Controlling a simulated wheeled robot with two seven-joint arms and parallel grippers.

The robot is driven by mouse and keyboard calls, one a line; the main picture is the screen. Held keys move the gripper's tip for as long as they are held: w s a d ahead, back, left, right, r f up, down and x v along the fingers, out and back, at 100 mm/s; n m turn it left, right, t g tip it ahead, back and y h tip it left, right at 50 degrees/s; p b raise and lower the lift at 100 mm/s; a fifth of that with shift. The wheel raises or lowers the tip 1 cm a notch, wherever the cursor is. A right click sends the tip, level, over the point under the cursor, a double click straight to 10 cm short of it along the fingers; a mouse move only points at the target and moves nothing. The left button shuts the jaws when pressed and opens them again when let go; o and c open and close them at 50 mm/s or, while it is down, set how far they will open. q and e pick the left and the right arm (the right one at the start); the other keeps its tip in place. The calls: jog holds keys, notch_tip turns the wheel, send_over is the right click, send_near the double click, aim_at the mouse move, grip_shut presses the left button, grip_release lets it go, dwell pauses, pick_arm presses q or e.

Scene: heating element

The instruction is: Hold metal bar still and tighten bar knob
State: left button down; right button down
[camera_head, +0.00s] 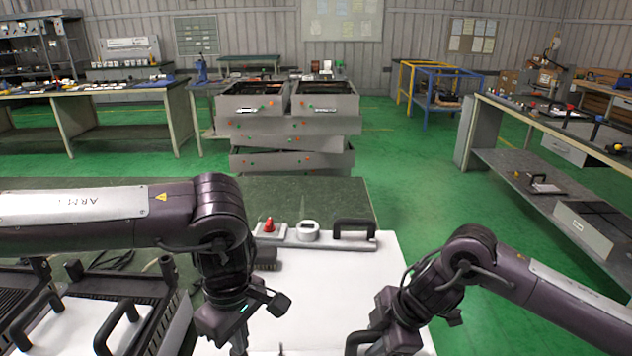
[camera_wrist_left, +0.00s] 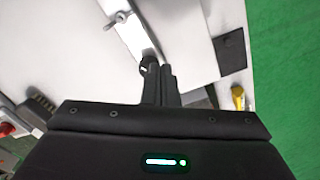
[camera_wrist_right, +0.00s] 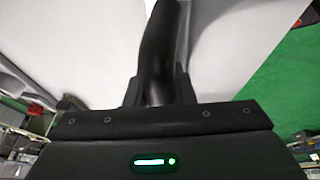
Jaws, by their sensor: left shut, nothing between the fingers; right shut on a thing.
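The metal bar (camera_wrist_left: 134,34) is a bright strip in the left wrist view, lying across the pale panel. The bar knob (camera_wrist_left: 119,20) is a small winged metal piece at its upper part. My left gripper (camera_wrist_left: 149,62) is shut and empty, with its fingertips at the lower end of the bar; I cannot tell if they touch it. In the head view my left gripper (camera_head: 239,346) points down over the white panel (camera_head: 330,290). My right gripper (camera_wrist_right: 157,85) is shut on a black curved handle (camera_wrist_right: 162,40), whose end also shows in the head view (camera_head: 359,340).
The panel's far edge carries a red knob (camera_head: 268,226), a round dial (camera_head: 308,230) and a black handle (camera_head: 355,224). A black-handled unit (camera_head: 90,325) stands at the left. Stacked grey drawers (camera_head: 290,125) stand beyond the bench. The panel's middle is clear.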

pick_arm(q)
jog(key=shift+r, duration=0.3)
jog(key=shift+w+d+f, duration=0.15)
jog(key=shift+w+f, duration=0.2)
jog(key=shift+f, duration=0.65)
jog(key=shift+w+d+f, duration=0.15)
jog(key=shift+w+f, duration=0.15)
jog(key=shift+f, duration=0.75)
jog(key=shift+w+d+f, duration=0.15)
jog(key=shift+w+f, duration=0.2)
jog(key=shift+f, duration=0.65)
jog(key=shift+a, duration=0.35)
